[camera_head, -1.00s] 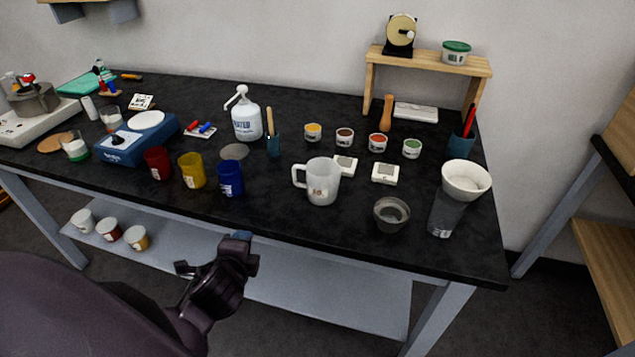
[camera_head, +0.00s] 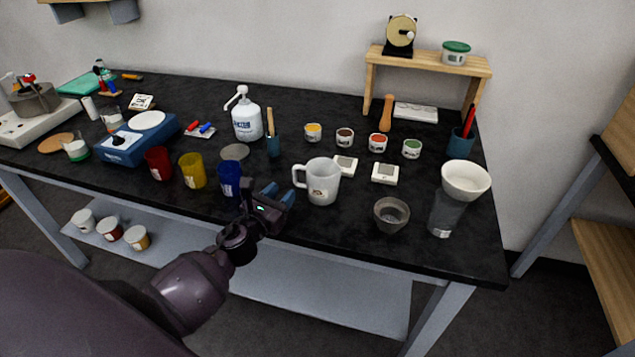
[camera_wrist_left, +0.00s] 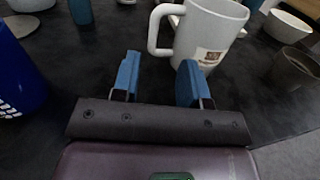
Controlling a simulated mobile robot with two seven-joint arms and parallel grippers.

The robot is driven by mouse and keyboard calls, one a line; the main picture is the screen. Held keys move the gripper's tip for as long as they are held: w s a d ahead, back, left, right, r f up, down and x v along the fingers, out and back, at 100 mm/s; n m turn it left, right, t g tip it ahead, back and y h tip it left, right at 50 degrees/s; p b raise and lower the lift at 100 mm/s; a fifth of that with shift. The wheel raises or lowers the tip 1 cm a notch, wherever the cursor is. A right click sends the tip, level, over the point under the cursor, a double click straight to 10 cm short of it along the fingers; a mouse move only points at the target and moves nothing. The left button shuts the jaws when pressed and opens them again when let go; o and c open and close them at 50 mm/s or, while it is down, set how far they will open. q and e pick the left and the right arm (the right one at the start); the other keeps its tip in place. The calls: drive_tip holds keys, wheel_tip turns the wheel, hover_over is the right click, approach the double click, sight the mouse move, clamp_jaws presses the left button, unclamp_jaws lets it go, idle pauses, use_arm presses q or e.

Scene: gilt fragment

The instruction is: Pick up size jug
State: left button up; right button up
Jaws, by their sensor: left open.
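The size jug is a translucent whitish jug (camera_head: 323,182) with a small label, standing upright near the front of the black bench, its handle to the left. My left gripper (camera_head: 280,193) is open and empty, just left of the handle and at the bench's front edge. In the left wrist view the jug (camera_wrist_left: 208,38) stands just beyond the two blue fingertips of the gripper (camera_wrist_left: 158,72), its handle ahead between them. The fingers appear apart from the jug. My right gripper is not in view.
A blue cup (camera_head: 229,176) stands close left of my gripper, with yellow (camera_head: 192,171) and red cups beyond. A grey bowl (camera_head: 391,214) and a dark cup under a white funnel (camera_head: 466,180) stand to the right. Small white boxes lie behind the jug.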

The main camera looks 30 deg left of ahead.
sight(294, 177)
use_arm(q)
drive_tip(key=shift+w+a+f, duration=0.1)
drive_tip(key=shift+w+a, duration=0.1)
drive_tip(key=shift+w, duration=1.15)
drive_tip(key=shift+w+a+f, duration=0.1)
drive_tip(key=shift+w+a, duration=0.05)
drive_tip(key=shift+w, duration=1.15)
drive_tip(key=shift+w+a, duration=0.2)
drive_tip(key=shift+w, duration=1.15)
drive_tip(key=shift+r, duration=0.1)
clamp_jaws()
